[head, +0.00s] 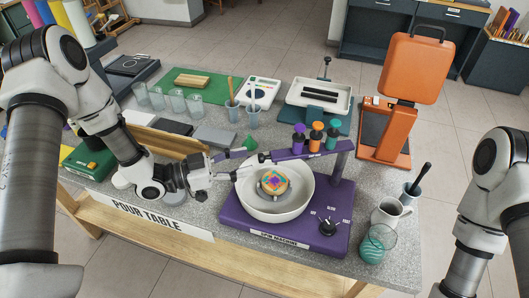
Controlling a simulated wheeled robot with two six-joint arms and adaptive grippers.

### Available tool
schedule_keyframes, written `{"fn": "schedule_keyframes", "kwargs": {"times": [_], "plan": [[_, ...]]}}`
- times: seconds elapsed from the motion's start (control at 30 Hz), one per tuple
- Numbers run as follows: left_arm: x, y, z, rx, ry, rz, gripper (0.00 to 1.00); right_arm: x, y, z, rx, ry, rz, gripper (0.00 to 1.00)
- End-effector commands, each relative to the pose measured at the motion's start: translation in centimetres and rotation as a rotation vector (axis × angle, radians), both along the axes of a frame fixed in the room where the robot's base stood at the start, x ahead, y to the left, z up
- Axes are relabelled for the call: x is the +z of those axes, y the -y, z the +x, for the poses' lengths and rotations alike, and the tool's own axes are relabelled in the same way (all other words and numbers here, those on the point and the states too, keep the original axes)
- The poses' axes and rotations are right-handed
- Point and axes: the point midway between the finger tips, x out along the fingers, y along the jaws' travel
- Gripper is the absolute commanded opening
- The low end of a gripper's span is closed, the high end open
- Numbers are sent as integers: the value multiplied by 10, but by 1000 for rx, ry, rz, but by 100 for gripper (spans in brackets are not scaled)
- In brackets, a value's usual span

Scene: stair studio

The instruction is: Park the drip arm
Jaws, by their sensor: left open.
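The spin machine (235,213) is a purple base with a white bowl (252,207) on it. A ball painted in several colours (274,182) sits in the middle of the bowl. The purple drip arm (285,155) reaches left from a post (341,160) at the back right and spans the bowl's rear side. It carries purple, orange and teal bottles (316,135). My left gripper (240,168) is open at the drip arm's left end, by the bowl's left rim. I cannot tell whether it touches the arm.
A black knob (328,227) is on the machine's front right. An orange press (392,100) stands behind right. Clear cups (178,100) stand at the back left.

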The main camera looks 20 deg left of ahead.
Motion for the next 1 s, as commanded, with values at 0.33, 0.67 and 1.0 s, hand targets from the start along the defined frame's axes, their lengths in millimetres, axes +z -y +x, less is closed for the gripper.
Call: {"fn": "schedule_keyframes", "kwargs": {"times": [0.33,0.67,1.0], "plan": [[0,41,25,-2,-2,2,50,11,0,1,0,1,0,0],[-1,42,26,0,-3,1,15,11,0,0,0,1,0,0],[0,42,26,0,-2,2,0,11,0,0,0,1,0,0]]}}
